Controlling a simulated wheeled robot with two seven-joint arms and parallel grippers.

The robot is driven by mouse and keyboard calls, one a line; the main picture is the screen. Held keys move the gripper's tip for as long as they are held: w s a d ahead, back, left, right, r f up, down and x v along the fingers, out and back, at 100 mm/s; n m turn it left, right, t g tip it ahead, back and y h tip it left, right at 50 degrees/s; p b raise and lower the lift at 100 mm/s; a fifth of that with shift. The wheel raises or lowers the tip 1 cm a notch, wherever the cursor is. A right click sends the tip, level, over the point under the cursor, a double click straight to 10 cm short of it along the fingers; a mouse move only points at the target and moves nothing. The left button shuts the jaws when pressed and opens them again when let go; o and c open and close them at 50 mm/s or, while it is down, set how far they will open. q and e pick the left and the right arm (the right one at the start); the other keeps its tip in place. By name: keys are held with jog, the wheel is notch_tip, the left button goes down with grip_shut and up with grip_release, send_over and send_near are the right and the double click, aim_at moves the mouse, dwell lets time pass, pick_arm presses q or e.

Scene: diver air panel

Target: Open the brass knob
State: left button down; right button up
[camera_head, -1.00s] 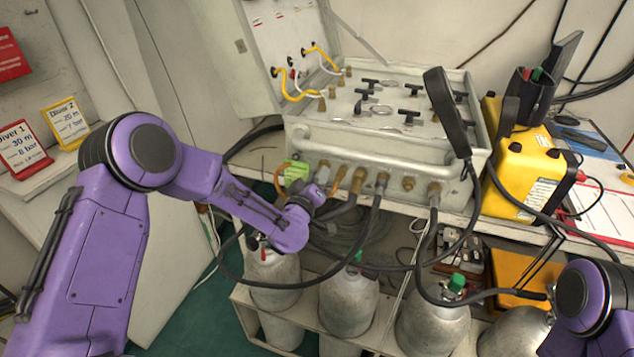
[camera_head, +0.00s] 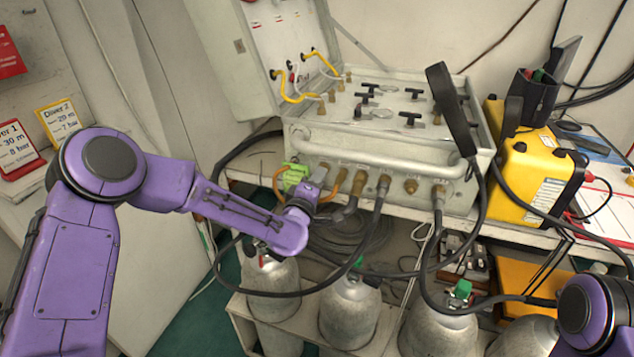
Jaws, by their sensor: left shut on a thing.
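The grey air panel box (camera_head: 385,165) stands on a bench with its lid open. A row of brass fittings runs along its front, including a bare brass one (camera_head: 410,186) without a hose. My left gripper (camera_head: 317,181) is at the left end of this row, beside a green tag (camera_head: 293,177). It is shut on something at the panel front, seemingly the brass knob. The knob itself and the fingertips' contact are hidden by my wrist. My right arm shows only at the lower right; its gripper is out of view.
Black hoses (camera_head: 377,225) loop from the front fittings. Grey cylinders (camera_head: 348,310) stand in a rack below. A black handset (camera_head: 450,110) leans at the panel's right front, next to a yellow case (camera_head: 530,175). An orange hose (camera_head: 277,185) curves close to my gripper.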

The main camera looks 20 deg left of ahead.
dwell(0.4)
pick_arm(q)
jog(key=c, duration=1.2)
grip_release()
jog(key=shift+s, duration=0.1)
jog(key=s+b, duration=0.1)
jog(key=s, duration=0.4)
jog(key=s+b, duration=0.1)
jog(key=s, duration=0.4)
jog(key=shift+s+a+f, duration=0.1)
jog(key=shift+s+a, duration=0.1)
